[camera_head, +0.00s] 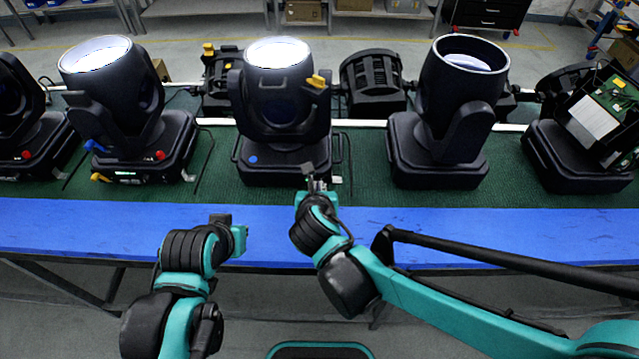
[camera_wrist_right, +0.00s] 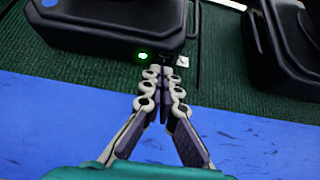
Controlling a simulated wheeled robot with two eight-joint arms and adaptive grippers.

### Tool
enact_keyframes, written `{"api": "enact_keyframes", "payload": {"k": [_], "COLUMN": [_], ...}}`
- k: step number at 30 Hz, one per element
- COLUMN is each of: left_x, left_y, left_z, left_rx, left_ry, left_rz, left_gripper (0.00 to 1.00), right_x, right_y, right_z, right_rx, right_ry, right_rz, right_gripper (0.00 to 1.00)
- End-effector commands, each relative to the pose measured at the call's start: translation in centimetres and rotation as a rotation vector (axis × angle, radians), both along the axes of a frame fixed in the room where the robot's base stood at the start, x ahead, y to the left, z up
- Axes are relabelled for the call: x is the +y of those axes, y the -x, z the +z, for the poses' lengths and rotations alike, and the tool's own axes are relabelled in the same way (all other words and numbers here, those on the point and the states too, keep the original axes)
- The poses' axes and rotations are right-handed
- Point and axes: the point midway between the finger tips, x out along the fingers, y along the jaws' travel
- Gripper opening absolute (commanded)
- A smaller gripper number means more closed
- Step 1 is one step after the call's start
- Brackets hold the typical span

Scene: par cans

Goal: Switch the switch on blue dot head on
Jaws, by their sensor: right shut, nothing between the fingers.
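The blue dot head is the middle stage light (camera_head: 280,110), upright on the green mat, with a blue dot (camera_head: 253,159) on its base front. In the right wrist view its dark base (camera_wrist_right: 110,28) fills the upper left, with part of the blue dot (camera_wrist_right: 50,3) at the top edge. A green light (camera_wrist_right: 143,55) glows at the base's lower edge. My right gripper (camera_wrist_right: 163,64) is shut and empty, its tips at the base's lower right edge. The switch cannot be made out behind the tips. My left gripper (camera_head: 222,220) is over the blue table edge, its jaws unclear.
A head with red, blue and yellow marks (camera_head: 125,110) stands to the left. Another head (camera_head: 450,110) stands to the right, and an opened unit (camera_head: 590,120) at far right. The blue front strip (camera_head: 110,225) of the table is clear. Cables lie beside the bases.

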Motion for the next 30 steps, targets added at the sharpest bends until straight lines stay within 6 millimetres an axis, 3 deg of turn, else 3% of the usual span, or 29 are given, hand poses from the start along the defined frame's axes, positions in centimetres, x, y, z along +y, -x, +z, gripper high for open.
{"api": "enact_keyframes", "payload": {"k": [3, 13, 18, 30], "left_x": [0.0, 0.0, 0.0, 0.0], "left_y": [0.0, 0.0, 0.0, 0.0], "left_z": [1.5, 3.9, 4.2, 4.2], "left_rx": [0.0, 0.0, 0.0, 0.0], "left_ry": [0.0, 0.0, 0.0, 0.0], "left_rz": [0.0, 0.0, 0.0, 0.0], "left_gripper": [0.0, 0.0, 0.0, 0.0], "right_x": [0.0, 0.0, 0.0, 0.0], "right_y": [1.5, 5.1, 5.8, 5.8], "right_z": [2.4, 6.9, 7.8, 7.8], "right_rx": [-0.001, 0.0, -0.001, -0.001], "right_ry": [0.001, 0.0, 0.001, 0.0], "right_rz": [0.003, 0.001, 0.001, 0.0], "right_gripper": [0.0, 0.0, 0.0, 0.0]}}
